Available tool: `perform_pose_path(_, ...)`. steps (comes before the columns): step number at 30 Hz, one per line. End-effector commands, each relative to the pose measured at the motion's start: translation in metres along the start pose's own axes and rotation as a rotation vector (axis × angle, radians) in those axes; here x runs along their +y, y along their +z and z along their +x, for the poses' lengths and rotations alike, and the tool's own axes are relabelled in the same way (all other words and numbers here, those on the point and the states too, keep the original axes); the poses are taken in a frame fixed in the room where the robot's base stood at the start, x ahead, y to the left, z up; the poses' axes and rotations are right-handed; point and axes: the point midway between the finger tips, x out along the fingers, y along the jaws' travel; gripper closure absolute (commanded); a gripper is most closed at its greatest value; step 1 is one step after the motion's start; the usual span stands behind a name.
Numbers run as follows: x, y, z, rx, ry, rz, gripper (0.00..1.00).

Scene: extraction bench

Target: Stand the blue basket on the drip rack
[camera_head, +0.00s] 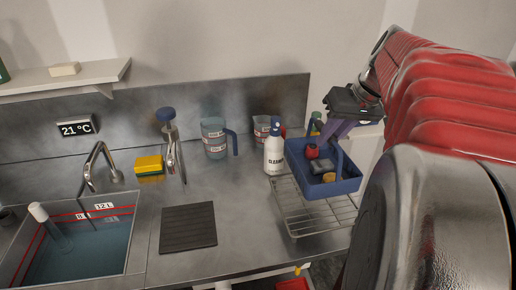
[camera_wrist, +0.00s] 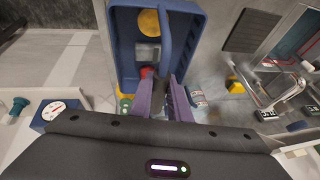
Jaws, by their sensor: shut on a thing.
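The blue basket (camera_head: 337,187) is roughly upright, with a red item, a grey block and a yellow-orange piece inside. It also shows in the wrist view (camera_wrist: 190,42), with its handle running toward my fingers. My gripper (camera_head: 341,128) has its purple fingers shut on the basket's handle; they also show in the wrist view (camera_wrist: 166,88). The wire drip rack (camera_head: 308,220) is on the bench's right end. The basket overlaps the rack's back right part in the head view and appears to hang above it. Any gap under the basket is hard to judge.
A white cleaner bottle (camera_head: 273,155) stands close left of the basket. Measuring jugs (camera_head: 213,138) stand behind. A dark ribbed mat (camera_head: 188,226), a yellow sponge (camera_head: 149,164) and a water-filled sink (camera_head: 88,255) lie left. The rack's front left part is bare.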

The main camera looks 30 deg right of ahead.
Motion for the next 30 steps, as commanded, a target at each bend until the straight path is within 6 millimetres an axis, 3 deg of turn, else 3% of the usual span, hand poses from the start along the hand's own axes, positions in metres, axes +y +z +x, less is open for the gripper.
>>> perform_pose_path(12,0.009,0.022,0.051,-0.002,-0.003,-0.003,1.0)
perform_pose_path(23,0.009,0.023,0.055,0.0,-0.002,-0.005,1.0)
perform_pose_path(30,0.013,0.033,0.076,-0.003,-0.003,-0.004,1.0)
